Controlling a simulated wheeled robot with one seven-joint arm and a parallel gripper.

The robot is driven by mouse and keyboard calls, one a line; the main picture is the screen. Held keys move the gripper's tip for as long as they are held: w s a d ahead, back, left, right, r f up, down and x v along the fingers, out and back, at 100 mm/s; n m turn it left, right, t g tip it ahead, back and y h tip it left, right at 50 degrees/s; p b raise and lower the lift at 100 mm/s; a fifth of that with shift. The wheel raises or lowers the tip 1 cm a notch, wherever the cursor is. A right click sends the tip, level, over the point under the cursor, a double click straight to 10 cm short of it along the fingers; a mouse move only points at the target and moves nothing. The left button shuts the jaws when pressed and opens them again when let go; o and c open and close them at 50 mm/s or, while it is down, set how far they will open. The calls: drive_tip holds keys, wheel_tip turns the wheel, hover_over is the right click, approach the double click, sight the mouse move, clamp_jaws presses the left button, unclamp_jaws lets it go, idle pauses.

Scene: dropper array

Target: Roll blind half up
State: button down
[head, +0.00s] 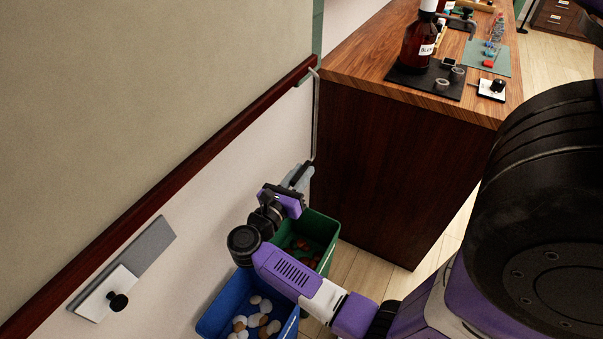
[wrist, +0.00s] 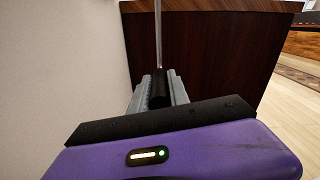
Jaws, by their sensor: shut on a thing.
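The blind (head: 150,110) is a large beige sheet on the wall at the left of the head view. Its dark red bottom bar (head: 190,165) slants up to the right. A thin pale rod (head: 316,115) hangs beside the bar's right end. In the wrist view the rod (wrist: 158,40) runs down to a black handle (wrist: 160,88) between my grey fingers. My gripper (head: 304,172) is shut on this black handle, and it also shows in the wrist view (wrist: 160,98). The top of the blind is out of view.
A green bin (head: 325,228) and a blue bin (head: 215,320) sit below my gripper. A grey wall plate with a black knob (head: 118,301) is lower left.

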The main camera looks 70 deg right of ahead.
drive_tip(key=shift+r, duration=0.1)
idle(0.7)
wheel_tip(320, 180, up, 19)
drive_tip(key=p, duration=0.9)
drive_tip(key=shift+p, duration=0.35)
drive_tip(key=c, duration=1.3)
unclamp_jaws()
drive_tip(key=shift+o, duration=0.2)
drive_tip(key=b+v, duration=0.1)
drive_tip(key=v, duration=0.7)
drive_tip(key=shift+b, duration=0.3)
